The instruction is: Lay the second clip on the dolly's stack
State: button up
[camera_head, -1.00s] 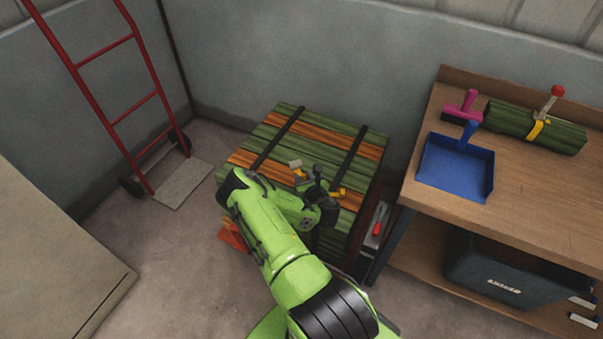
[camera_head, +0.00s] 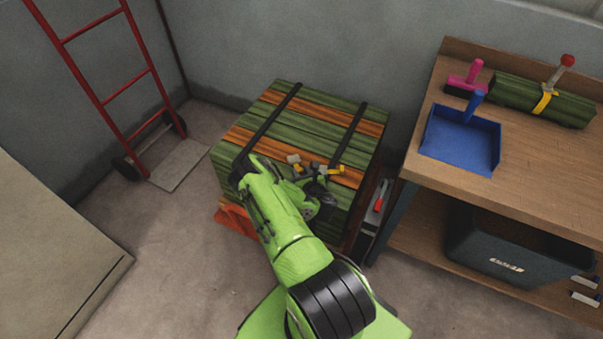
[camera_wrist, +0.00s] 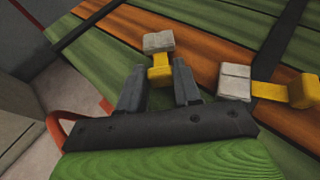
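The strapped stack (camera_head: 290,125) of green and orange boards stands in the middle of the head view. My gripper (camera_wrist: 160,80) is over its near part, its two fingers on either side of a clip's yellow stem, apparently touching it. That clip's grey block (camera_wrist: 158,41) points away from me, low over the boards; whether it touches them I cannot tell. Another clip (camera_wrist: 234,82), grey and yellow, lies on the stack to the right across a black strap; it also shows in the head view (camera_head: 337,170). My wrist hides part of the near edge.
A wooden bench (camera_head: 530,165) at right holds a blue dustpan (camera_head: 460,140), pink-handled brush (camera_head: 465,83) and a clamped green bundle (camera_head: 525,95). A dark bin (camera_head: 510,245) is on its shelf. A red hand truck (camera_head: 150,130) stands left. A red-handled tool (camera_head: 379,200) is beside the stack.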

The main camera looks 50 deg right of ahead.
jog(key=o, duration=0.4)
jog(key=shift+c, duration=0.2)
jog(key=shift+r, duration=0.1)
